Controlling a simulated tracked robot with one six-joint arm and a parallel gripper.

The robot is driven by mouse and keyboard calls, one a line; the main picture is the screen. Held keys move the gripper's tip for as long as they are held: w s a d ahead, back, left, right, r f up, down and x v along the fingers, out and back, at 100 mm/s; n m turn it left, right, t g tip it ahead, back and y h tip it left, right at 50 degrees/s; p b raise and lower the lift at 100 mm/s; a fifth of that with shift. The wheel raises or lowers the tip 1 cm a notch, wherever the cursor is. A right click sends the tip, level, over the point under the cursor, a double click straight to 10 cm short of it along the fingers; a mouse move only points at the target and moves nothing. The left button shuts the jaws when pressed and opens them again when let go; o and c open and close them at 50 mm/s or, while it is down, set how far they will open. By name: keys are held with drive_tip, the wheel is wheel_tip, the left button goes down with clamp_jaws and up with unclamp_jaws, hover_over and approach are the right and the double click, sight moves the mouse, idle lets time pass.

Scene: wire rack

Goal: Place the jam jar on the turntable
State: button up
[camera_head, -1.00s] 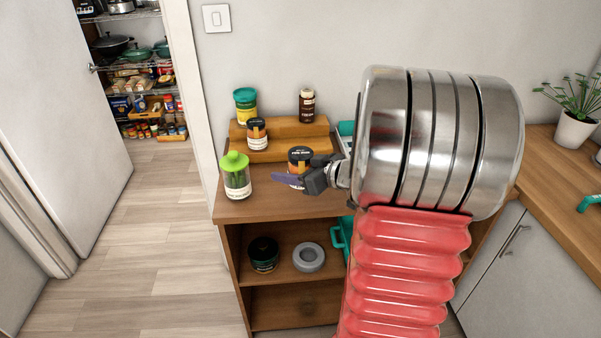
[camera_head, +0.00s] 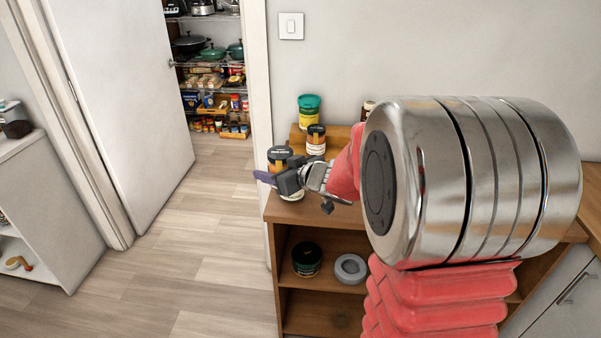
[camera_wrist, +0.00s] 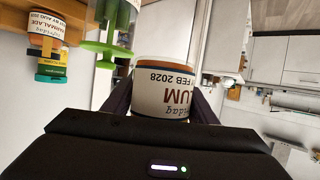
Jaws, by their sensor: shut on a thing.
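A jam jar (camera_head: 279,155) with a dark lid and orange contents is in my gripper (camera_head: 276,180). The gripper hides part of the jar in the head view. In the wrist view the jar (camera_wrist: 166,92) sits between the two dark fingers, its white label reading "LUM" and "FEB 2028" upside down. In the head view it overlaps the left end of the wooden cabinet top (camera_head: 283,211). I cannot make out a turntable in either view.
A stepped wooden riser (camera_head: 340,140) holds a teal-lidded yellow jar (camera_head: 309,110) and a dark-lidded jar (camera_head: 316,139). A green-lidded jar (camera_wrist: 103,55) shows in the wrist view. Open floor (camera_head: 215,240) leads to a pantry wire rack (camera_head: 210,62). A white shelf unit (camera_head: 35,200) stands left.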

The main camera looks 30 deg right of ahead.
drive_tip(key=w+a+r+y, duration=0.1)
drive_tip(key=w+a, duration=0.1)
drive_tip(key=a, duration=0.9)
drive_tip(key=shift+w+a+r, duration=0.2)
drive_tip(key=shift+a, duration=0.15)
